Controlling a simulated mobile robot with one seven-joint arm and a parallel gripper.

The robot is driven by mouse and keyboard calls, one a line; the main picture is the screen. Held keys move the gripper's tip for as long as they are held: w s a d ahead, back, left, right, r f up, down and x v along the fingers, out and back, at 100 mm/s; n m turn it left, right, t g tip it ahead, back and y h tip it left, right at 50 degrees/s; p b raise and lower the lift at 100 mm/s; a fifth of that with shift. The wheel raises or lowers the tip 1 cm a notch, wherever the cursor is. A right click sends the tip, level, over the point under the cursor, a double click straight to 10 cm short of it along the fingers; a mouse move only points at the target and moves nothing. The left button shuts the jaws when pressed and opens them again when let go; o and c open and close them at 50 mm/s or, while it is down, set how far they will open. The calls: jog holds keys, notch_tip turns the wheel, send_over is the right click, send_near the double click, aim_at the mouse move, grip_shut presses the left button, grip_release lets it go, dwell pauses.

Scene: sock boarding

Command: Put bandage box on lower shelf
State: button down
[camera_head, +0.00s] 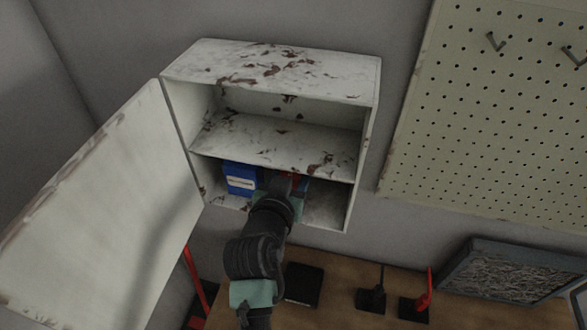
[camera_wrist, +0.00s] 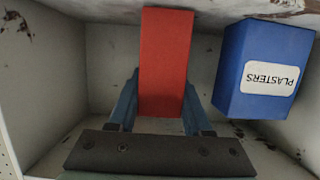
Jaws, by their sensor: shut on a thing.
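My gripper (camera_wrist: 160,108) is inside the lower compartment of the wall cabinet, shut on a plain red box (camera_wrist: 166,50). I take this as the bandage box; no label shows on the side in view. The two fingers press on its opposite sides. In the head view, only a small red part shows past my gripper (camera_head: 284,188). The lower shelf (camera_head: 325,212) is the cabinet floor, below the middle shelf (camera_head: 270,146). Whether the red box touches the lower shelf I cannot tell.
A blue box labelled PLASTERS (camera_wrist: 262,72) stands beside the red box, with a narrow gap; the head view shows it left of my gripper (camera_head: 240,180). The cabinet door (camera_head: 110,210) hangs open to the left. The upper compartment is empty. A pegboard (camera_head: 490,120) is at right.

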jog(key=shift+f, duration=0.1)
jog(key=shift+c, duration=1.7)
grip_release()
jog(key=b+v, duration=0.3)
jog(key=v, duration=0.9)
